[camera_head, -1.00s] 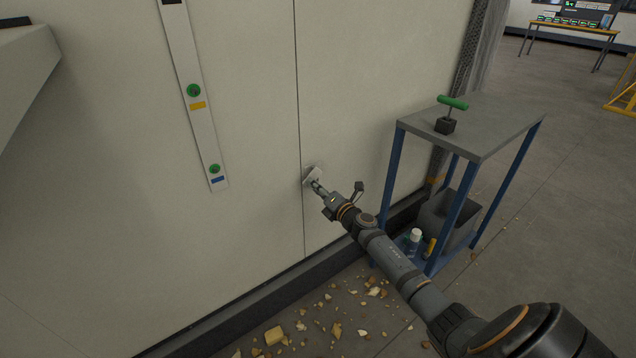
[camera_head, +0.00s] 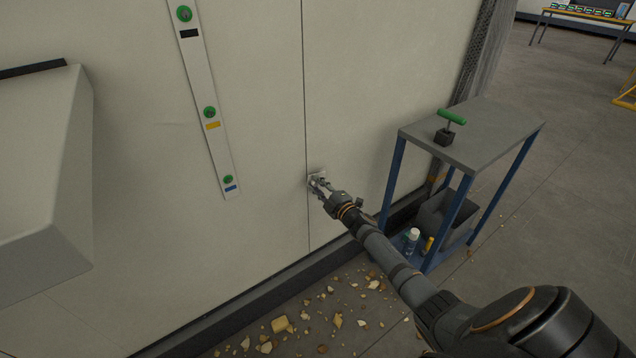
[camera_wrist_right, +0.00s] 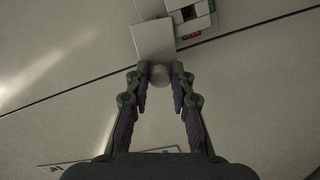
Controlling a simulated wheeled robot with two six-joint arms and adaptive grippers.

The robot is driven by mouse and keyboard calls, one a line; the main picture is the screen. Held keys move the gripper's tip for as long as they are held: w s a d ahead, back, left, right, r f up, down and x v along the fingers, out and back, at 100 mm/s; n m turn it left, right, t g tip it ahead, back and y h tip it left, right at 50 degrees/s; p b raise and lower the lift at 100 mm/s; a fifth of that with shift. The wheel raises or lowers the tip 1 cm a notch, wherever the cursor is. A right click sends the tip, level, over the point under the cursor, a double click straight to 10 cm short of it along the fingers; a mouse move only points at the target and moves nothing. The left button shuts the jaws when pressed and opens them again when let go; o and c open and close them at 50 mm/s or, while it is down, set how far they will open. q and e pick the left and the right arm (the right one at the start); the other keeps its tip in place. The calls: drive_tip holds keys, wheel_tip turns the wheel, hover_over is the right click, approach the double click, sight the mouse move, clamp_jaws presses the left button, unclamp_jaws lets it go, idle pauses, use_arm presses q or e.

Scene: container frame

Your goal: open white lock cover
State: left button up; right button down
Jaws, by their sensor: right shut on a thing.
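The white lock cover (camera_wrist_right: 152,41) is a small square plate at the top of the right wrist view, with a round pale knob (camera_wrist_right: 160,76) at its lower edge. My right gripper (camera_wrist_right: 159,80) is shut on the knob, one finger on each side. To the cover's upper right, part of the lock (camera_wrist_right: 201,22) shows, with a dark recess and red and green marks. I cannot tell how far the cover is turned. In the head view, my right gripper (camera_head: 320,186) is at the lock on the wall, hiding much of it. My left gripper is not in view.
A metal strip with green knobs (camera_head: 218,150) is on the wall left of the lock. A blue-legged stand (camera_head: 480,140) with a green-handled tool (camera_head: 449,125) is at the right. A pale box (camera_head: 45,170) juts out at the left. Rubble (camera_head: 282,325) lies below.

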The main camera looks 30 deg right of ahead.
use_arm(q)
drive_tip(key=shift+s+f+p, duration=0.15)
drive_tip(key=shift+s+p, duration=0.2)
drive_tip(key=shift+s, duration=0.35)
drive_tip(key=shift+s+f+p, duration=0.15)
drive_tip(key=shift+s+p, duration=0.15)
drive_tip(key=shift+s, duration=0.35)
use_arm(e)
drive_tip(key=shift+d+r+m, duration=0.1)
drive_tip(key=shift+r+m, duration=0.25)
drive_tip(key=shift+m, duration=0.55)
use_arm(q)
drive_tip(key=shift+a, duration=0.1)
use_arm(e)
drive_tip(key=c, duration=1.1)
unclamp_jaws()
drive_tip(key=shift+c, duration=0.2)
drive_tip(key=s, duration=1.2)
drive_tip(key=shift+d, duration=0.45)
